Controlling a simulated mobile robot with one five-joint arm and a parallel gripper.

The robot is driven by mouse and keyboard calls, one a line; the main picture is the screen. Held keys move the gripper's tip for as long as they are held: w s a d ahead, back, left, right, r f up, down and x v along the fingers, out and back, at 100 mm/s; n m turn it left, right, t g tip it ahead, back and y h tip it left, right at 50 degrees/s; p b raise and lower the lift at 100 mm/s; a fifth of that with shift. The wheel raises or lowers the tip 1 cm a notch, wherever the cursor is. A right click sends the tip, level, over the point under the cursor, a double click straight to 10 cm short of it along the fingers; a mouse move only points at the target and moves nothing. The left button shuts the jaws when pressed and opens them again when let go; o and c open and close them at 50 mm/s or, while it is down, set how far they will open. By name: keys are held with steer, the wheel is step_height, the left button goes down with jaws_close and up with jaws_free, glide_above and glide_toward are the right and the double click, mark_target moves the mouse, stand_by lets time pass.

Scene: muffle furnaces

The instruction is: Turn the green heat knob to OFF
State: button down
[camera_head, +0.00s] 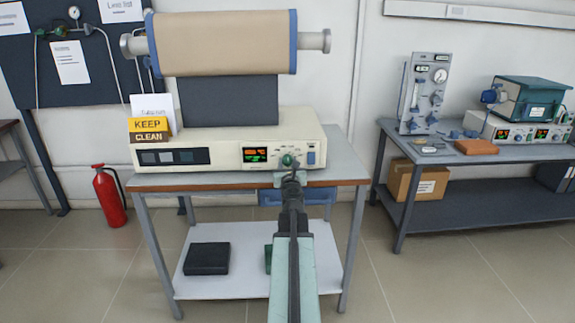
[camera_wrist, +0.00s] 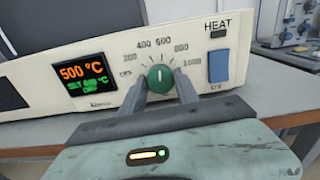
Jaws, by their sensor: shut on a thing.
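The green heat knob (camera_wrist: 160,78) sits on the cream front panel of the tube furnace, below a dial scale marked in hundreds. Its white pointer line is near upright, toward the top of the scale. My gripper (camera_wrist: 161,84) has a finger on each side of the knob and is shut on it. In the head view, the knob (camera_head: 288,160) shows at the tip of my outstretched arm. Left of the knob, a display (camera_wrist: 84,76) reads 500 °C in orange, with smaller green text below. A blue switch (camera_wrist: 218,66) is right of the knob, under the word HEAT.
The furnace (camera_head: 225,133) stands on a grey bench (camera_head: 345,168). A yellow KEEP CLEAN sign (camera_head: 148,129) stands at its left. A second bench (camera_head: 400,137) with instruments is at the right. A red extinguisher (camera_head: 109,195) stands on the floor left.

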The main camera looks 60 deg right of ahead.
steer(key=n, duration=0.9)
steer(key=shift+a, duration=0.1)
steer(key=n, duration=0.4)
steer(key=shift+f+n, duration=0.1)
steer(key=shift+n, duration=1.7)
steer(key=c, duration=0.9)
jaws_free()
